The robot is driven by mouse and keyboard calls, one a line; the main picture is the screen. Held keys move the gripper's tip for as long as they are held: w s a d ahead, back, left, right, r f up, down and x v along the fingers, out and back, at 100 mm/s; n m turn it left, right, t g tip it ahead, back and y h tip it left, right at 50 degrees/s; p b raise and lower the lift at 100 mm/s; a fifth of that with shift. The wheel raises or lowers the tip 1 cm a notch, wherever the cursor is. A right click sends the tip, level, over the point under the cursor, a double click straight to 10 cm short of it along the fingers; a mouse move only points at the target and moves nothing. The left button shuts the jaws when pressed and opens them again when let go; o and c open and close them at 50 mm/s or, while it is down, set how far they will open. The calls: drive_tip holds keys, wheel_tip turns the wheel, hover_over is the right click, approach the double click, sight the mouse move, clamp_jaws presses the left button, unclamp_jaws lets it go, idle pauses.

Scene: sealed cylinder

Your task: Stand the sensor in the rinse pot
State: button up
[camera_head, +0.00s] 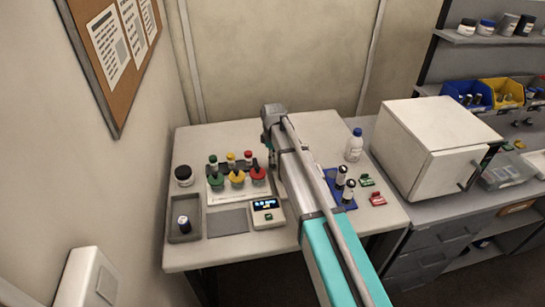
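My gripper (270,163) hangs small and dark below the end of my arm, at the back middle of the table, right of the coloured-capped vessels. Its fingers are too small and partly hidden to tell whether they are open or hold anything. I cannot identify the sensor for certain; two dark cylinders with light tops (345,185) stand at the blue mat, right of my arm. I cannot identify the rinse pot for certain either. A dark-lidded jar (183,176) stands at the table's left, and a small dark pot (184,224) stands in the grey tray (173,208).
Several vessels with green, yellow and red caps (237,178) crowd a white tray left of my gripper. A display device (268,213) and a grey mat (227,222) lie in front. My arm crosses the table.

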drive_tip(key=o, duration=0.4)
drive_tip(key=shift+r, duration=0.1)
wheel_tip(320, 180, up, 12)
drive_tip(key=p, duration=1.2)
idle(0.4)
drive_tip(key=shift+s+d, duration=0.1)
idle(0.6)
